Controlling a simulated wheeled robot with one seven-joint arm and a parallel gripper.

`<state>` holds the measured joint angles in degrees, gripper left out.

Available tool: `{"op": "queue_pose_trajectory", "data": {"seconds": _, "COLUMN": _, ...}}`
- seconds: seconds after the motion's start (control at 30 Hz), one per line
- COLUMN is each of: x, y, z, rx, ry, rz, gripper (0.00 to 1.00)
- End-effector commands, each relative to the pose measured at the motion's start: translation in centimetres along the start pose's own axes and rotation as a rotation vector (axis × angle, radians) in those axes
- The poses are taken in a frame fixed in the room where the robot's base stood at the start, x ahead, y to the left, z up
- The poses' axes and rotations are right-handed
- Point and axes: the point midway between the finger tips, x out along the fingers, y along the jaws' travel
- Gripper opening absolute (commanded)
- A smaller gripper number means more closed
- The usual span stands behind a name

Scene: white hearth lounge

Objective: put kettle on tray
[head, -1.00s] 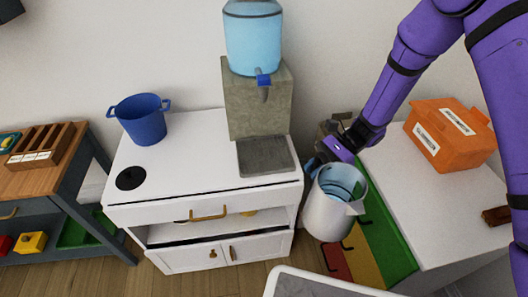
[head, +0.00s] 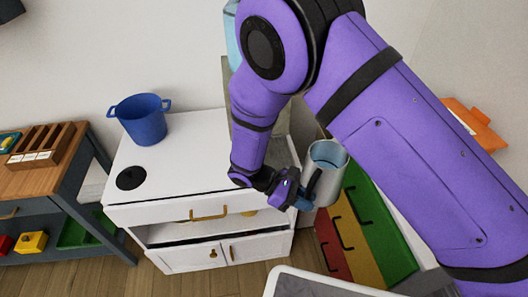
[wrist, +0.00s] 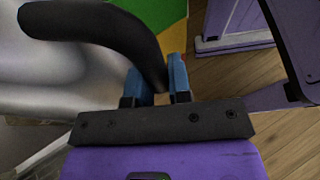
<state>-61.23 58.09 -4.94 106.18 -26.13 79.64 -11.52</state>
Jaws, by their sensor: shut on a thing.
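The kettle (head: 330,170) is a silver, open-topped metal jug with a black handle, upright in the head view. My gripper (head: 303,200) is shut on that handle and holds the kettle in front of the coloured drawers, right of the white cabinet. In the wrist view, the blue fingertips of my gripper (wrist: 160,78) pinch the black handle (wrist: 125,25), with the silver kettle body (wrist: 55,75) at left. A grey tray-like surface with a white rim (head: 285,272) shows at the bottom edge of the head view, only in part. My arm hides the dispenser's grey tray.
The white cabinet (head: 180,175) bears a blue pot (head: 143,122) and a black disc (head: 131,178). The water dispenser (head: 230,70) is mostly hidden behind my arm. An orange box (head: 475,122) stands at right. A wooden table (head: 45,175) stands at left.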

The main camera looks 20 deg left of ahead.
Motion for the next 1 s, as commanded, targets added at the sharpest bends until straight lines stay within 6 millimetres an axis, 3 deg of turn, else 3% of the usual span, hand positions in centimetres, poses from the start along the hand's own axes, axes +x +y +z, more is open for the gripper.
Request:
{"op": "queue_pose_trajectory", "data": {"seconds": 0.3, "x": -7.9, "y": 1.9, "z": -3.0, "rx": -0.259, "ry": 0.002, "rz": 0.635, "gripper": 0.00}}
{"op": "queue_pose_trajectory", "data": {"seconds": 0.5, "x": -13.2, "y": 1.6, "z": -4.8, "rx": -0.379, "ry": 0.003, "rz": 0.928, "gripper": 0.00}}
{"op": "queue_pose_trajectory", "data": {"seconds": 0.6, "x": -14.9, "y": 1.3, "z": -5.4, "rx": -0.414, "ry": 0.002, "rz": 1.014, "gripper": 0.00}}
{"op": "queue_pose_trajectory", "data": {"seconds": 0.73, "x": -15.7, "y": 0.8, "z": -5.6, "rx": -0.443, "ry": 0.000, "rz": 1.080, "gripper": 0.00}}
{"op": "queue_pose_trajectory", "data": {"seconds": 1.0, "x": -14.2, "y": -0.2, "z": -4.9, "rx": -0.476, "ry": -0.002, "rz": 1.169, "gripper": 0.00}}
